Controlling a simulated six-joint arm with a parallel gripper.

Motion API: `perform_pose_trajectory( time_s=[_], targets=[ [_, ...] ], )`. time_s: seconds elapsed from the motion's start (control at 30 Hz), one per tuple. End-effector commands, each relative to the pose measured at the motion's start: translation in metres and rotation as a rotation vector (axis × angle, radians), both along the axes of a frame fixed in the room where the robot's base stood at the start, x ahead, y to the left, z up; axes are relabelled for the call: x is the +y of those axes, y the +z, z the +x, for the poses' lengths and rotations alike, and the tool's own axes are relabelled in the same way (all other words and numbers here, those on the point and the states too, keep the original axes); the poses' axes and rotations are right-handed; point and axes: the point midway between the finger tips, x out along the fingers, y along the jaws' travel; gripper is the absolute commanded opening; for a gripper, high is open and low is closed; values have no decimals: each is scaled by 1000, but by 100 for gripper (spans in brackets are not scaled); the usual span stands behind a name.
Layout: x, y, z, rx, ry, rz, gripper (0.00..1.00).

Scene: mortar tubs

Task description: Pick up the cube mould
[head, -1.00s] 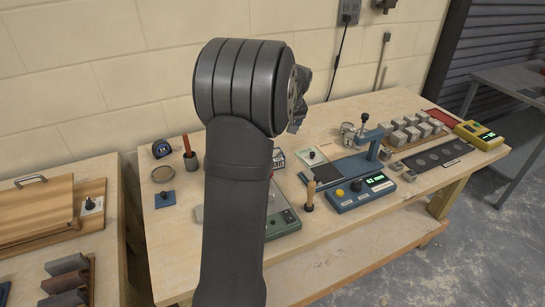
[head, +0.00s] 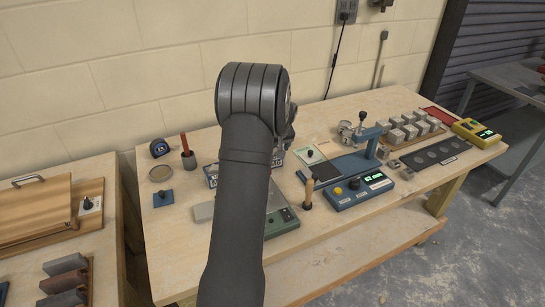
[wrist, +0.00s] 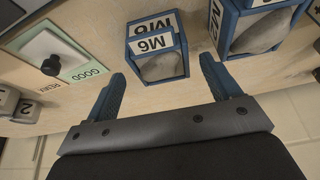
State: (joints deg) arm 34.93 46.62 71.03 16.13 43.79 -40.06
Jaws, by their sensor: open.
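Two blue open boxes with grey mortar inside fit the cube mould. One, labelled M6 (wrist: 155,46), lies just ahead of my gripper (wrist: 162,69) in the wrist view, lined up between its fingertips. My gripper is open, with its two blue fingers apart and nothing held. In the head view the M6 box (head: 278,158) shows partly behind my arm. The other box, labelled M2 (wrist: 257,24), stands to the right in the wrist view, and in the head view (head: 211,174) it shows left of my arm. My fingers are hidden in the head view.
A GOOD card with a black knob (wrist: 52,56) and numbered grey cubes (wrist: 12,104) lie left in the wrist view. In the head view, a blue-based device (head: 350,167), a wooden-handled tool (head: 308,194) and a grey-green scale (head: 281,221) stand nearby.

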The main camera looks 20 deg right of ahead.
Motion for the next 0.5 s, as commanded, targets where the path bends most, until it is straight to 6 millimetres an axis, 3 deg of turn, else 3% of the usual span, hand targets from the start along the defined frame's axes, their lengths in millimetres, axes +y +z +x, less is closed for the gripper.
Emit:
perform_pose_trajectory(
  time_s=[0.2,0.47,0.5],
  targets=[
    [2,-31,12,1,0,1,82],
    [2,-35,14,-1,0,1,82],
    [2,-35,14,-1,0,1,74]
  ],
)
